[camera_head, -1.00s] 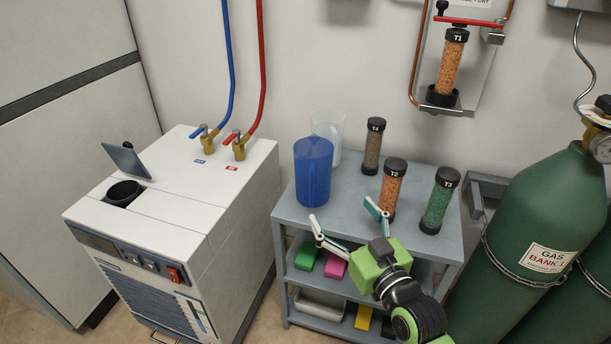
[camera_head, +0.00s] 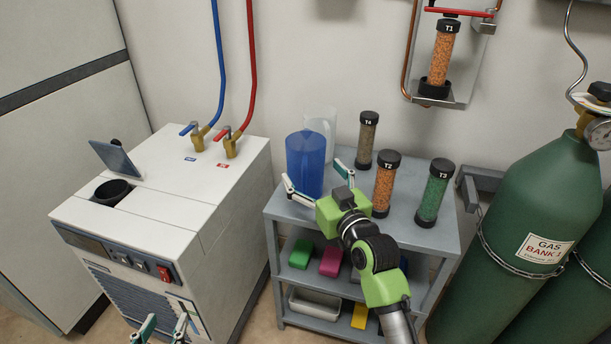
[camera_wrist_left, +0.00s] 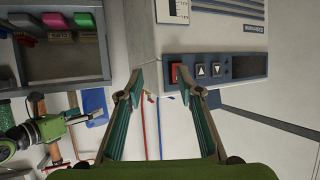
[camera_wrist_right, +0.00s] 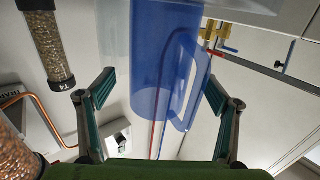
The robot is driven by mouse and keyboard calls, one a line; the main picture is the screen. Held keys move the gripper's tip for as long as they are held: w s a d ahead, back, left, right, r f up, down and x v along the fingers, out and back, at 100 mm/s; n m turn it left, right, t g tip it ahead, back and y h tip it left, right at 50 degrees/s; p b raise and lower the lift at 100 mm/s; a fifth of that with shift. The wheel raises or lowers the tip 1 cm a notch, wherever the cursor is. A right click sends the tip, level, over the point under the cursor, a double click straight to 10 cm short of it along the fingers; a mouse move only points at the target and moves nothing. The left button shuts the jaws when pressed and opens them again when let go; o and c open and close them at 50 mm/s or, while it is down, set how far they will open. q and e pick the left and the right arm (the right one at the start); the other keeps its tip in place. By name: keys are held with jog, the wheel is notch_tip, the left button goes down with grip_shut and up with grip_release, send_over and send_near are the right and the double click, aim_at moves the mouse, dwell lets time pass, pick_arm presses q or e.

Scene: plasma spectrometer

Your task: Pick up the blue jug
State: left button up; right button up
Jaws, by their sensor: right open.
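The blue jug (camera_head: 305,163) stands upright on the grey cart's top shelf at its back left, in front of a clear jug (camera_head: 321,126). My right gripper (camera_head: 315,178) is open just in front of the blue jug, its fingers pointing toward it. In the right wrist view the blue jug (camera_wrist_right: 160,70) and its handle (camera_wrist_right: 190,85) appear between the open fingers (camera_wrist_right: 158,95); whether they touch the jug I cannot tell. My left gripper (camera_head: 163,328) is at the bottom edge, in front of the white machine. In the left wrist view its fingers (camera_wrist_left: 168,85) are apart and empty.
Tubes T4 (camera_head: 366,140), T2 (camera_head: 385,184) and T3 (camera_head: 433,193) stand on the cart (camera_head: 285,212) right of the jugs. The white chiller (camera_head: 165,195) is left, and a green gas cylinder (camera_head: 530,210) is right. Coloured boxes lie on the lower shelves.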

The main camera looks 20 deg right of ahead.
pick_arm(q)
jog(key=shift+w+d+r+t, duration=0.2)
jog(key=shift+w+r+t, duration=0.2)
jog(key=shift+r, duration=0.35)
jog(key=shift+w+d+r+t, duration=0.2)
jog(key=shift+w+r+t, duration=0.2)
jog(key=shift+r, duration=0.35)
pick_arm(e)
jog(key=shift+w+a, duration=0.15)
jog(key=shift+w, duration=0.9)
jog(key=c, duration=1.7)
jog(key=shift+r, duration=0.15)
pick_arm(q)
jog(key=shift+s+f, duration=0.1)
jog(key=shift+f, duration=0.05)
pick_arm(e)
jog(key=shift+r, duration=0.15)
